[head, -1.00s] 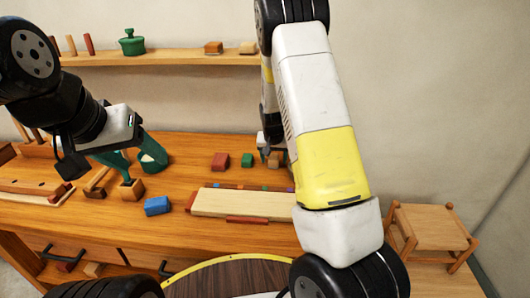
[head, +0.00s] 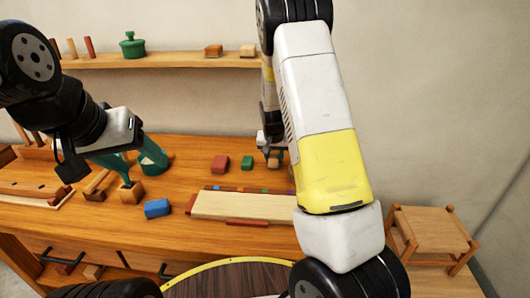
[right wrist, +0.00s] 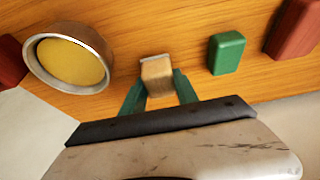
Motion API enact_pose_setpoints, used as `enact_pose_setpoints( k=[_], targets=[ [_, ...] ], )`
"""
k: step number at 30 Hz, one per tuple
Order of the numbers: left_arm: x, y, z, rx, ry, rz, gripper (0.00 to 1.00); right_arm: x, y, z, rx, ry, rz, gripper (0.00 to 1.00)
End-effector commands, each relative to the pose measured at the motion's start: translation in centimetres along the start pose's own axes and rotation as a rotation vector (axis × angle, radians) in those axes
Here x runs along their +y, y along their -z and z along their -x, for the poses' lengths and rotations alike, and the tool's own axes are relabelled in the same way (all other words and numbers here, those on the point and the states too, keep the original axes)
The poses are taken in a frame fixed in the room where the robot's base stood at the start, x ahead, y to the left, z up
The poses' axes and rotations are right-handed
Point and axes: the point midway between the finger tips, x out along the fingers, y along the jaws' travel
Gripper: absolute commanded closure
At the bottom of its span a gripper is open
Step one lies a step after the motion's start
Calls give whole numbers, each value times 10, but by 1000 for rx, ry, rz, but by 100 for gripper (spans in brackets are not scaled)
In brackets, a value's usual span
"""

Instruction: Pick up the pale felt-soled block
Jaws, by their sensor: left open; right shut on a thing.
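My right gripper (right wrist: 158,92) is shut on a pale wooden block (right wrist: 157,72) with a thin grey sole at its far end. The sole faces away from my fingers, toward the table. In the head view the block (head: 273,161) shows small below the right gripper, at the back of the bench beside my yellow and white forearm. I cannot tell whether it touches the table. My left gripper (head: 140,172) is open at the left, its teal fingers close above and behind a small wooden block (head: 132,192).
A green block (right wrist: 227,53) and a red block (right wrist: 293,28) stand to one side of the held block. A round tin with a yellow inside (right wrist: 70,60) stands on the other. A blue block (head: 157,208) and a pale board (head: 243,206) lie nearer the bench front.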

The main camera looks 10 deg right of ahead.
Motion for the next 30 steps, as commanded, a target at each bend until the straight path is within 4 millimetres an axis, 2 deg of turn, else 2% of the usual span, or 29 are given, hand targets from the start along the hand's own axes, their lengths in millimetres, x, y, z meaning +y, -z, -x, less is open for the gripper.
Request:
enact_pose_setpoints(
  k=[4,5,18,24,30],
  targets=[
    [0,0,0,0,0,0,38,-1,9,20,5,3,0,100],
    [0,0,0,0,0,0,38,-2,6,23,2,2,2,100],
    [0,0,0,0,0,0,38,-23,-89,71,1,4,6,100],
    [0,0,0,0,0,0,38,-28,-116,85,1,2,4,100],
    [0,0,0,0,0,0,38,-30,-129,92,1,1,1,100]
  ],
)
